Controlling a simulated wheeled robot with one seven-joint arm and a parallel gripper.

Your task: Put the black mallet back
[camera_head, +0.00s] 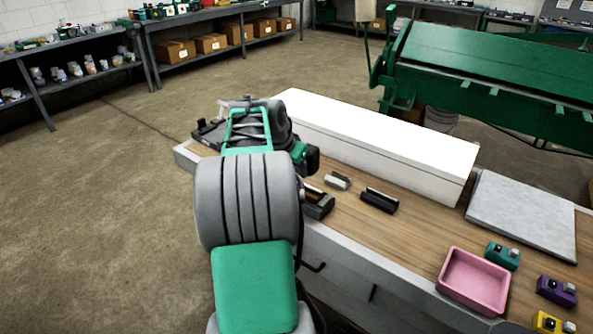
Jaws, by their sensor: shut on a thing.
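My gripper (250,128) is at the far end of my arm, over the left end of the wooden workbench (416,226). My arm and wrist cover most of it, and its fingertips do not show clearly. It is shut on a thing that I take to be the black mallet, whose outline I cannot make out. Two dark slotted holders stand on the bench right of my wrist, one nearer (319,204) and one farther right (378,201). I cannot tell which holder belongs to the mallet.
A long white box (376,143) runs along the bench's back edge. A grey slab (522,213), a pink tray (473,280) and small teal (502,256), purple (556,291) and yellow (552,324) items are at the right. A green machine (490,75) stands behind. Floor at left is clear.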

